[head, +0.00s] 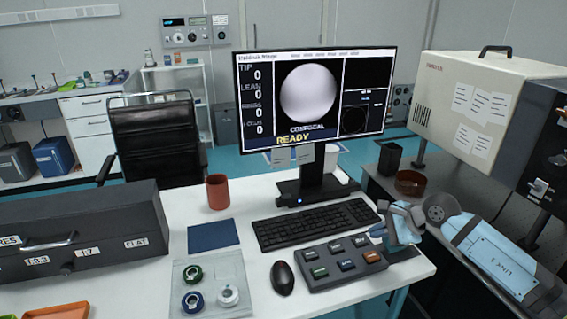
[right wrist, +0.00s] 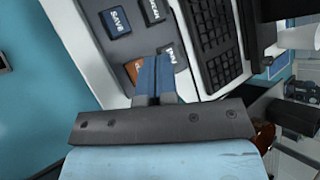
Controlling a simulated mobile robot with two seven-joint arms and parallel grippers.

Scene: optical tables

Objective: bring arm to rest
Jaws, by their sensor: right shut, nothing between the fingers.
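My right arm (head: 490,255) comes in from the right, light blue and grey. Its right gripper (head: 377,231) is over the right part of the desk, close to the button box and the keyboard's right end. In the right wrist view the two blue fingers (right wrist: 155,75) are pressed together with nothing between them. They overlap the picture of the button box (right wrist: 128,45), beside an orange key; I cannot tell whether they touch it. My left gripper is not in view.
The button box (head: 345,262), keyboard (head: 315,224), mouse (head: 282,278) and monitor (head: 317,100) stand on the white desk (head: 400,277). A red-brown cup (head: 217,192) and dark case (head: 85,235) are further left. A large beige instrument (head: 480,100) stands on the right.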

